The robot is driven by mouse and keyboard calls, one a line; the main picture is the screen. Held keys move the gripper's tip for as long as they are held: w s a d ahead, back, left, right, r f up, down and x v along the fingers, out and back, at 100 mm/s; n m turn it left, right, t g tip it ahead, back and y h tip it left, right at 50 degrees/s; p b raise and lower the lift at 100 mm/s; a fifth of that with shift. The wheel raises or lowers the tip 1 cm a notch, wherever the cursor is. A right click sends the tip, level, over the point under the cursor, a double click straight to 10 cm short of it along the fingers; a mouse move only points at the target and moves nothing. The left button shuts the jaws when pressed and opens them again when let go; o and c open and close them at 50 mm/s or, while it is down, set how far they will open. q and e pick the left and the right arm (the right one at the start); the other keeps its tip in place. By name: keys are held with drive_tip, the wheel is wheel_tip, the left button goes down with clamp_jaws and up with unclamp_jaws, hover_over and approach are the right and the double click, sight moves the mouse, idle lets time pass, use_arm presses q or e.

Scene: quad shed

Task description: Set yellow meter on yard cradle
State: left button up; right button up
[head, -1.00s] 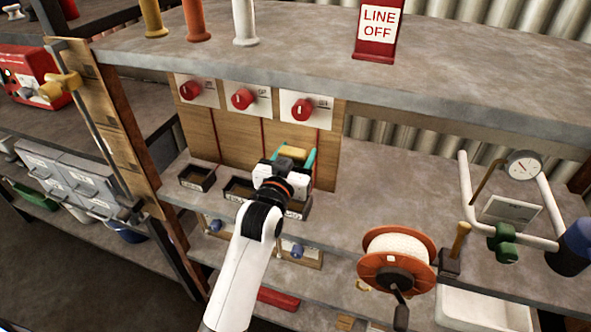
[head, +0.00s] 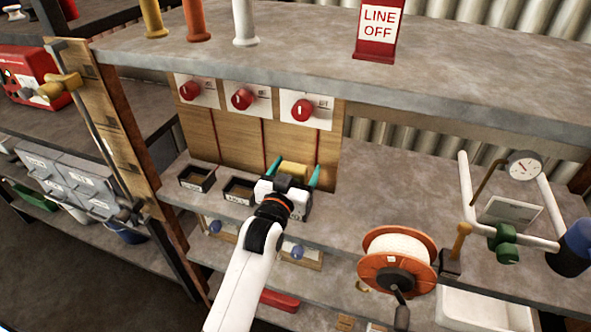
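A small yellow block, which I take to be the yellow meter (head: 293,169), shows between the teal fingers of my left gripper (head: 294,176). The fingers stand apart on either side of it, with a narrow gap showing at each side, so the gripper looks open around it. The gripper body hides the meter's lower part and what it rests on. Small dark open trays stand in a row below red knobs: a left one (head: 197,178), a middle one (head: 238,190), and a right one mostly hidden behind my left gripper. I cannot read which is the yard cradle. My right gripper is not in view.
A wooden panel with red knobs (head: 302,110) rises just behind the trays. The upper shelf (head: 300,55) with a LINE OFF sign (head: 379,30) overhangs. An orange cable reel (head: 398,262) and a gauge on white pipes (head: 524,167) stand right. The shelf between is clear.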

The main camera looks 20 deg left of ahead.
use_arm(q)
drive_tip(key=shift+r, duration=0.15)
drive_tip(key=s, duration=1.2)
drive_tip(key=shift+a+b, duration=0.2)
drive_tip(key=shift+b, duration=0.2)
